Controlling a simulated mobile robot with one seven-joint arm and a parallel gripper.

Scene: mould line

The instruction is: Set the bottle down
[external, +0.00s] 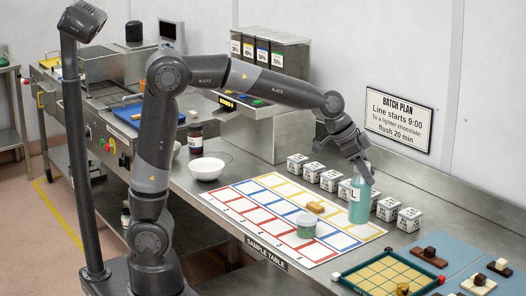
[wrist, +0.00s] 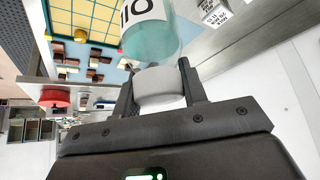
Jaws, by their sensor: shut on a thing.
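A teal bottle (external: 358,208) with a white label is upright at the far right edge of the sample mat (external: 318,262), in front of the row of white cubes. Its base is at the level of the counter in the external view, but I cannot tell whether it touches. My gripper (external: 362,174) comes down from above and is shut on the bottle's top. In the wrist view, my gripper's two fingers (wrist: 160,92) are on either side of the white cap (wrist: 160,87), with the teal body (wrist: 152,42) beyond it.
White marked cubes (external: 330,181) stand close behind and beside the bottle. A green gridded board (external: 388,275) and blue mats (external: 447,244) with brown pieces lie at the right.

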